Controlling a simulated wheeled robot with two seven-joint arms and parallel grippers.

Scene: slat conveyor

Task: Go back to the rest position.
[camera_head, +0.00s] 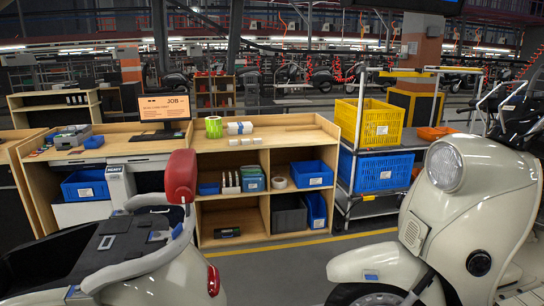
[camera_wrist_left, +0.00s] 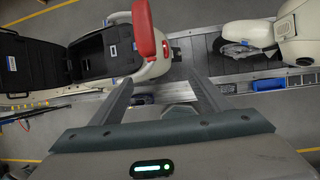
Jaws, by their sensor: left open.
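My left gripper (camera_wrist_left: 163,90) is open in the left wrist view, with its two dark fingers spread wide apart and nothing between them. It points toward the slat conveyor (camera_wrist_left: 200,62), with the conveyor's side rail beyond the fingertips. I cannot make out the left gripper in the head view. My right gripper shows in neither view. A cream scooter with a red backrest (camera_head: 181,176) stands at the left of the head view; the backrest also shows in the left wrist view (camera_wrist_left: 144,30). A second cream scooter (camera_head: 460,195) stands at the right.
A wooden workbench (camera_head: 270,138) with shelves stands behind the scooters, with a monitor (camera_head: 164,107) at its left. A cart holds a yellow crate (camera_head: 368,121) and blue crate (camera_head: 375,171). Open black compartment (camera_wrist_left: 88,57) lies left of the backrest. Floor shows between the scooters.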

